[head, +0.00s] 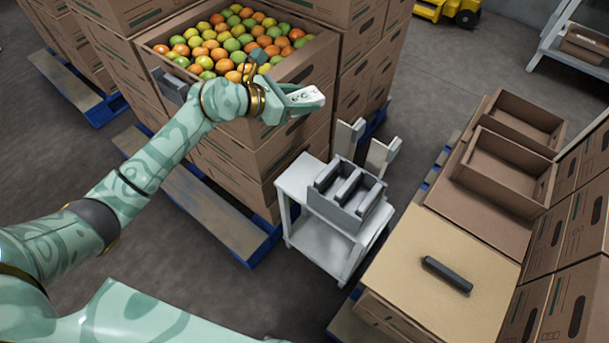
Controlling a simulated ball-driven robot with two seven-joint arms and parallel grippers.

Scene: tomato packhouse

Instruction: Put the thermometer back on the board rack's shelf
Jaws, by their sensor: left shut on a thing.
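My left gripper (272,92) is shut on a small white device with dark marks on its face, which looks like the thermometer (307,97). It is held in the air in front of the stacked boxes, with its far end sticking out to the right. A grey slotted rack (347,210) sits on a small white stand (297,182) below and to the right of the gripper. The stand has a lower shelf (325,252). I cannot tell which of these surfaces is the board rack's shelf. My right gripper is out of view.
An open carton of tomatoes (317,52) tops the stack behind my gripper. Two pale upright posts (380,157) stand behind the rack. At right, a dark bar (447,274) lies on a tan surface (400,262) near empty cartons (505,172). Floor shows left of the stand.

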